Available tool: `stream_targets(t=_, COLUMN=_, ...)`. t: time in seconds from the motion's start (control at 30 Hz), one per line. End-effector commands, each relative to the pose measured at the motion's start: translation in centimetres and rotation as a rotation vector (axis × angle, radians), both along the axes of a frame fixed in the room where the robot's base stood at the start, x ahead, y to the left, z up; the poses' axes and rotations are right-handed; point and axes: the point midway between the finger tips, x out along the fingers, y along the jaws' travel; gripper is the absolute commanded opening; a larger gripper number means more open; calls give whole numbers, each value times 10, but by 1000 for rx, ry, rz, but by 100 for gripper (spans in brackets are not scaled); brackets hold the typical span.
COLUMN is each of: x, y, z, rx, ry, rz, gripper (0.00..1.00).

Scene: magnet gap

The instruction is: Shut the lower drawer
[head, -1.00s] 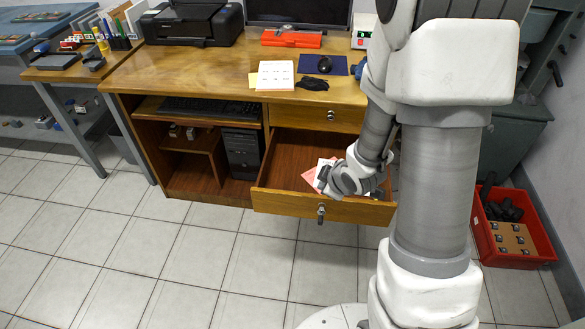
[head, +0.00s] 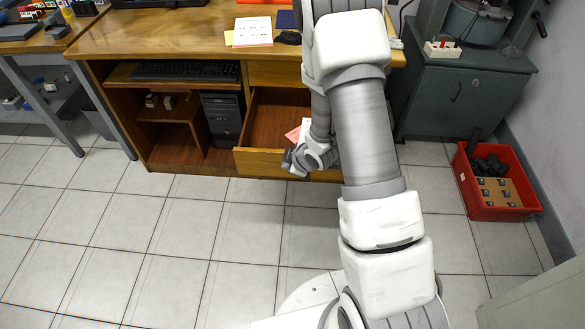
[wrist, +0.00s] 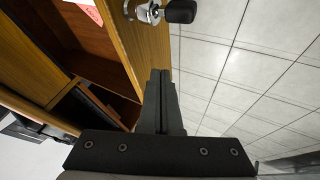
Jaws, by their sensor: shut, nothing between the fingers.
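The lower drawer (head: 262,163) is pulled well out from the desk, and its wooden front faces me. A pink paper (head: 293,134) and a white paper lie inside it. My gripper (head: 287,163) is shut and empty at the outer side of the drawer front, low and near its middle. In the wrist view the shut fingers (wrist: 160,74) lie beside the drawer front (wrist: 112,34). Whether they touch it is unclear. The metal lock with a black-headed key (wrist: 180,11) sticks out of the front, just beyond the fingertips. My arm hides the drawer's right part.
The wooden desk (head: 150,38) carries papers; a computer tower (head: 222,118) stands in its left compartment. A grey cabinet (head: 465,95) and a red crate (head: 478,204) are at the right. The tiled floor (head: 110,235) before the drawer is clear at left.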

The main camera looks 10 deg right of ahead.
Motion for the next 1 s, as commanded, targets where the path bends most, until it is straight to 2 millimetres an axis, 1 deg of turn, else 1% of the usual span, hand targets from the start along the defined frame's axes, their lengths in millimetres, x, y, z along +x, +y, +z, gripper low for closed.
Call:
stream_targets(t=0.03, x=8, y=-4, z=2, rx=-2, ry=-5, rz=-3, gripper=0)
stream_targets(t=0.1, x=15, y=-6, z=2, rx=-1, ry=-3, rz=-1, gripper=0)
stream_targets(t=0.23, x=23, y=-8, z=2, rx=-1, ry=-2, rz=-1, gripper=0)
stream_targets(t=0.77, x=27, y=-10, z=3, rx=-1, ry=-1, rz=-1, gripper=0)
stream_targets(t=1.0, x=38, y=-14, z=4, rx=-1, ry=-3, rz=-1, gripper=0)
